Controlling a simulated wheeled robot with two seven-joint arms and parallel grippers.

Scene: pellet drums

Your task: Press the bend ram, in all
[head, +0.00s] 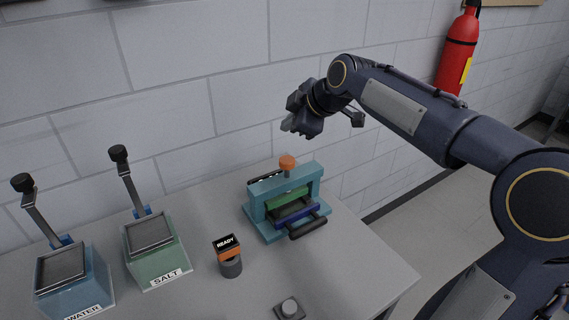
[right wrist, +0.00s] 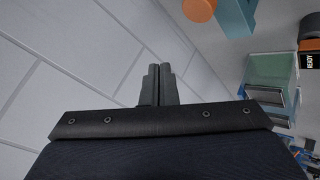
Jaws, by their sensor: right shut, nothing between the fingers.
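The bend press is a teal frame (head: 262,204) on the table, with a green block (head: 290,200) and a blue-purple piece (head: 296,212) inside it. Its orange-topped ram (head: 287,162) stands up from the top crossbar. The orange knob also shows at the top of the right wrist view (right wrist: 199,9). A dark bar handle (head: 309,228) sticks out at the press's front. My right gripper (head: 290,126) is shut and empty, above the ram and apart from it, near the wall. My left gripper is not in view.
A small display post reading READY (head: 228,256) stands left of the press. A grey button box (head: 289,309) sits at the front. Lever boxes labelled SALT (head: 155,252) and WATER (head: 75,283) stand at the left. A brick wall runs behind; a fire extinguisher (head: 458,46) hangs there.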

